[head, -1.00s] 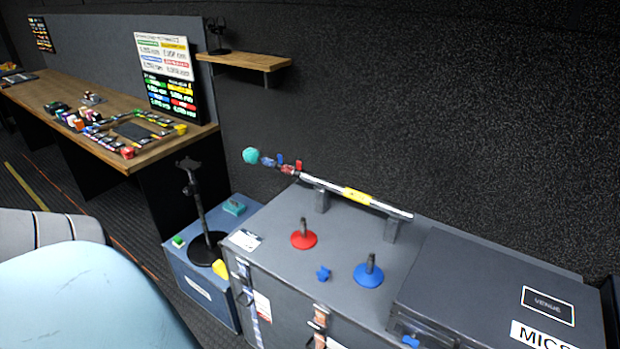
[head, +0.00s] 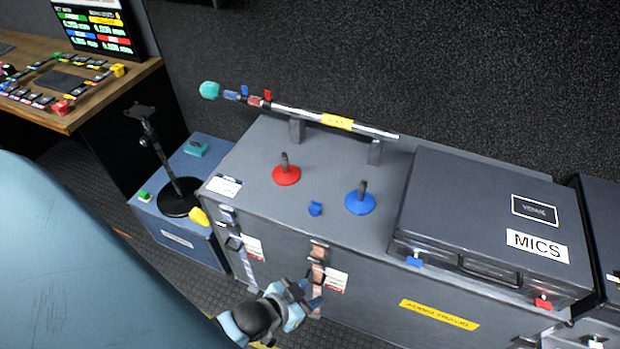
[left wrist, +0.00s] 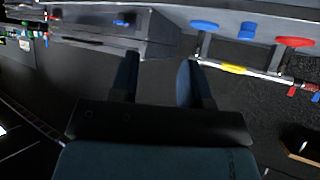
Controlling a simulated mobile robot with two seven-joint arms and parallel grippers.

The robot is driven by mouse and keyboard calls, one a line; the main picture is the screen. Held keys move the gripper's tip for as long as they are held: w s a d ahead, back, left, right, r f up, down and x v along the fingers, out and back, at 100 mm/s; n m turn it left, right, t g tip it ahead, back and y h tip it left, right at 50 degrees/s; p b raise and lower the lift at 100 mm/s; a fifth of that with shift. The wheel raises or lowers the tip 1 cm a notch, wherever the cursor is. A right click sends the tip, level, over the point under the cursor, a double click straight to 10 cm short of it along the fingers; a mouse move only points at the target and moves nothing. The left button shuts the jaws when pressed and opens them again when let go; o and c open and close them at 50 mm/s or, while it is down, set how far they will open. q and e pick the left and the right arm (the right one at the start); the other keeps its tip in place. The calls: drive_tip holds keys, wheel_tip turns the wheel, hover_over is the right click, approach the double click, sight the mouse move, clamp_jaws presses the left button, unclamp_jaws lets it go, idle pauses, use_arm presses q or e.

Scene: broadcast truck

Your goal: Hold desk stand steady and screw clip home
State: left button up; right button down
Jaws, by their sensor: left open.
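Two desk stands stand on the grey flight case: a red one (head: 286,174) and a blue one (head: 360,203), each a round base with a short dark upright stem. A small blue piece (head: 315,209), perhaps the clip, lies between them near the case's front edge. In the left wrist view the blue stand (left wrist: 204,25), the small blue piece (left wrist: 247,31) and the red stand (left wrist: 295,42) appear along the top edge. My left gripper (head: 312,296) is in front of the case, below the stands, apart from them. Its fingers (left wrist: 158,78) are open and empty.
A pole with a teal tip (head: 209,90) rests on two supports along the case's back. A closed MICS case (head: 480,205) takes up the right side. A lower blue case (head: 210,245) at left carries a black stand (head: 180,198).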

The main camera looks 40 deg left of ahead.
use_arm(q)
drive_tip(key=shift+d, duration=0.15)
use_arm(e)
drive_tip(key=shift+d, duration=0.2)
use_arm(q)
drive_tip(key=o, duration=0.3)
drive_tip(key=shift+d, duration=0.1)
drive_tip(key=shift+o, duration=0.8)
drive_tip(key=w+d+f+g+h+b, duration=0.2)
drive_tip(key=w+b, duration=0.3)
drive_tip(key=w, duration=0.6)
drive_tip(key=shift+w+f+g, duration=0.2)
drive_tip(key=shift+f+g, duration=0.3)
drive_tip(key=shift+f, duration=0.05)
drive_tip(key=w+a+r+n+g+y+b, duration=0.25)
drive_tip(key=w+a+g+b, duration=0.35)
drive_tip(key=w+a, duration=0.4)
drive_tip(key=w+a+r+n+g+y+b, duration=0.2)
drive_tip(key=a+r, duration=0.3)
drive_tip(key=a, duration=0.4)
drive_tip(key=shift+w+a+r+n+y+b, duration=0.25)
drive_tip(key=shift+w+r+n+y+b, duration=0.1)
drive_tip(key=shift+w+n+b, duration=0.4)
use_arm(e)
wheel_tip(320, 180, down, 12)
drive_tip(key=a, duration=0.1)
drive_tip(key=shift+w+f+m, duration=0.25)
drive_tip(key=shift+w+m, duration=0.05)
drive_tip(key=shift+w, duration=0.1)
